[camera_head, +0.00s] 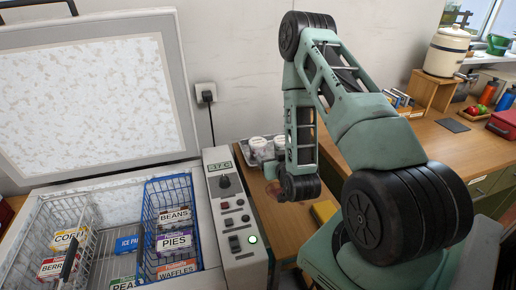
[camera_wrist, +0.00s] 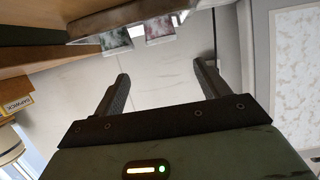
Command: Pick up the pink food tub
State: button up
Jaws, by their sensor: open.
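An open chest freezer at left holds a blue basket (camera_head: 149,231) and a wire basket with food boxes. A control panel (camera_head: 232,215) stands between freezer and table. A wooden counter (camera_head: 440,140) is at right.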

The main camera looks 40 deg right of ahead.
jog(key=p, duration=0.4)
send_near(258, 142)
jog(key=x, duration=0.5)
jog(key=shift+d+f, duration=0.1)
jog(key=shift+f, duration=0.05)
jog(key=shift+w+d+p, duration=0.25)
jog(key=shift+w+p, duration=0.25)
jog(key=shift+p, duration=0.15)
jog(key=p+x, duration=0.1)
jog(key=x, duration=0.2)
jog(key=shift+w+p, duration=0.1)
jog(key=shift+p, duration=0.25)
jog(key=shift+w+d+f, duration=0.1)
jog(key=shift+w+f, duration=0.2)
jog(key=shift+w, duration=0.1)
jog(key=c, duration=0.9)
jog(key=shift+o, duration=0.2)
jog(key=shift+r, duration=0.1)
